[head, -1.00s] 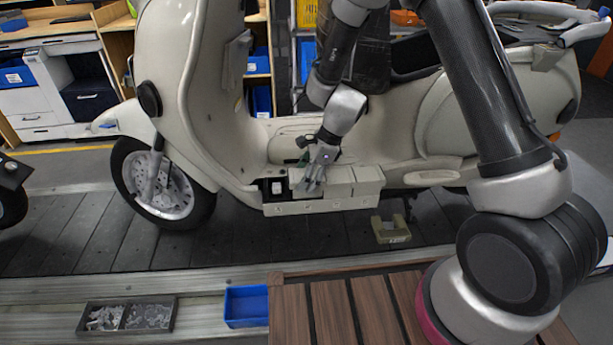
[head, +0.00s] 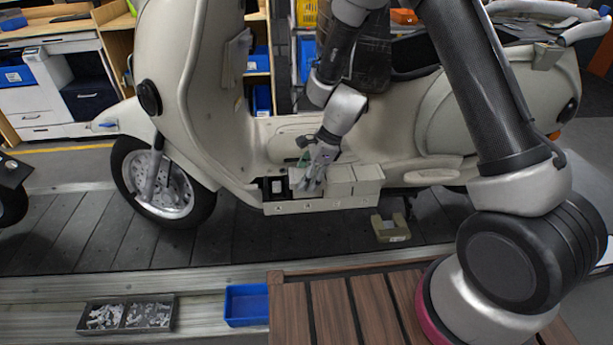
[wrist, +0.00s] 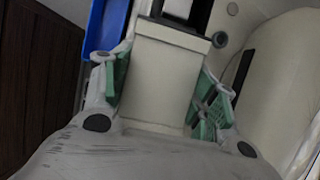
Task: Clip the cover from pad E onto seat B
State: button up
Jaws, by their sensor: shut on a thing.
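A pale beige cover (wrist: 165,70) is between my gripper's green-padded fingers (wrist: 163,92) in the wrist view. My gripper (head: 311,180) is shut on it, low on the scooter's side, over the row on the pale rail (head: 320,206). Two similar box-shaped covers (head: 341,181) (head: 369,180) stand in the row just to its right. To its left is an uncovered dark seat (head: 274,188) with a white block, also at the top of the wrist view (wrist: 180,8). My fingers hide part of the held cover, and I cannot tell whether it is fully seated. No seat or pad letters are readable.
The cream scooter (head: 200,110) stands on the dark slat conveyor (head: 60,240). A beige notched block (head: 391,229) lies on the slats below the row. A blue bin (head: 246,306) and a dark parts tray (head: 127,315) sit at the front. A slatted wooden surface (head: 330,310) is nearby.

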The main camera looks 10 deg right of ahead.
dwell(0.3)
jog(key=o, duration=1.1)
jog(key=v, duration=1.2)
jog(key=s+d+r+n+t+h, duration=0.1)
jog(key=s+d+r+n, duration=0.5)
jog(key=s+d+r, duration=0.1)
jog(key=s+d+r+n+t+h, duration=0.2)
jog(key=s+d+r+n, duration=0.4)
jog(key=s+d, duration=0.3)
jog(key=s+d+r+n+t+h, duration=0.1)
jog(key=s+d+r+n, duration=0.5)
jog(key=s+d+r, duration=0.2)
jog(key=shift+s+d+r+h, duration=0.15)
jog(key=shift+s+r+h, duration=0.1)
jog(key=shift+r+h, duration=0.15)
